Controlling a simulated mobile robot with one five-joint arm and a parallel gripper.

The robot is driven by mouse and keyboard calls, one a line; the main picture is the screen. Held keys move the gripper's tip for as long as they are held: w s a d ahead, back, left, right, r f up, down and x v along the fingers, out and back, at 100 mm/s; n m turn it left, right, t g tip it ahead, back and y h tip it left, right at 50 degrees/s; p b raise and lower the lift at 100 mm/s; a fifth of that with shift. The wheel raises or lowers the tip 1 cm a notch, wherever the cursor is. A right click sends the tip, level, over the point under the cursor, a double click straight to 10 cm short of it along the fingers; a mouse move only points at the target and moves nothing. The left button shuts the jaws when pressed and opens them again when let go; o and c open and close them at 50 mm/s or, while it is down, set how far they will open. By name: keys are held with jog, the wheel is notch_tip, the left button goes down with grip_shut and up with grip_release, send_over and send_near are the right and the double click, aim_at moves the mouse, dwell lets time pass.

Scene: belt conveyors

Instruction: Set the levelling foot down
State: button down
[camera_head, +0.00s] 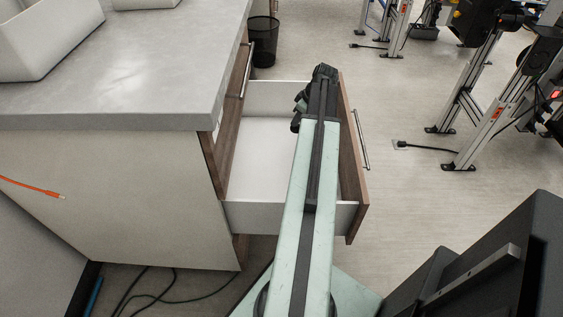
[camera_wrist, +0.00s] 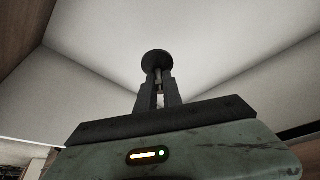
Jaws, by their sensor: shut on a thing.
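The levelling foot (camera_wrist: 157,59) shows in the wrist view as a dark round disc on a thin stem. My gripper (camera_wrist: 158,90) is shut on the stem, and the disc sticks out past the fingertips. In the head view my gripper (camera_head: 300,110) is at the far end of my arm, over the open drawer (camera_head: 265,98). The foot cannot be made out there. White drawer surfaces fill the wrist view behind the foot. I cannot tell whether the foot touches the drawer floor.
The drawer has a wooden front (camera_head: 352,170) with a metal handle (camera_head: 361,138). A grey countertop (camera_head: 130,85) with white bins (camera_head: 45,45) is at the left. A black mesh basket (camera_head: 264,40) stands beyond.

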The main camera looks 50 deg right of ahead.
notch_tip(320, 180, down, 10)
jog(key=b, duration=0.9)
jog(key=shift+f+b, duration=0.1)
jog(key=shift+b, duration=0.2)
jog(key=shift+r, duration=0.25)
jog(key=shift+f, duration=0.2)
jog(key=c, duration=1.5)
grip_release()
jog(key=shift+r, duration=0.1)
jog(key=shift+r+p, duration=0.55)
jog(key=shift+p, duration=0.15)
jog(key=p+v, duration=1)
jog(key=v, duration=0.1)
